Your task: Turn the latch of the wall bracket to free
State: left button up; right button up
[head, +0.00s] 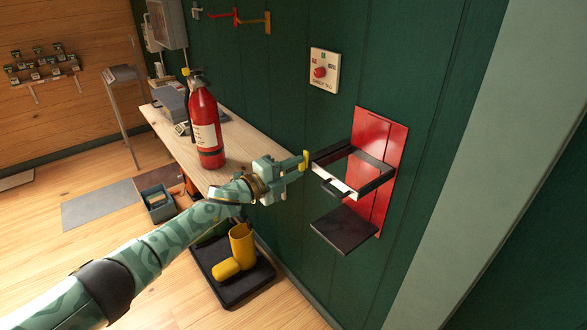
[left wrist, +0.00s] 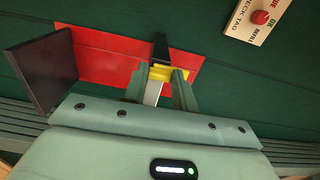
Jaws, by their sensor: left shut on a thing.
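The wall bracket has a red back plate (head: 388,150) on the green wall, with a black hoop whose front band is white (head: 334,181) and a black shelf (head: 344,229) below. In the left wrist view its red plate (left wrist: 100,55) and dark shelf (left wrist: 42,72) show too. A small yellow latch piece (head: 305,160) stands at the hoop's left front corner. My left gripper (head: 291,164) is shut on this yellow latch (left wrist: 161,72), which shows between its green fingers in the wrist view. The fingers hide part of the latch. My right gripper is out of view.
A red fire extinguisher (head: 206,128) stands on the wooden bench (head: 240,140) left of the bracket. A sign with a red knob (head: 320,72) is on the wall above. Yellow boots (head: 241,246) rest in a black tray (head: 235,290) on the floor. The hoop is empty.

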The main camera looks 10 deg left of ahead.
pick_arm(q)
jog(key=shift+f, duration=0.1)
jog(key=o, duration=1)
jog(key=shift+a, duration=0.1)
jog(key=p+v, duration=0.4)
jog(key=v, duration=1.2)
jog(key=shift+s+a, duration=0.1)
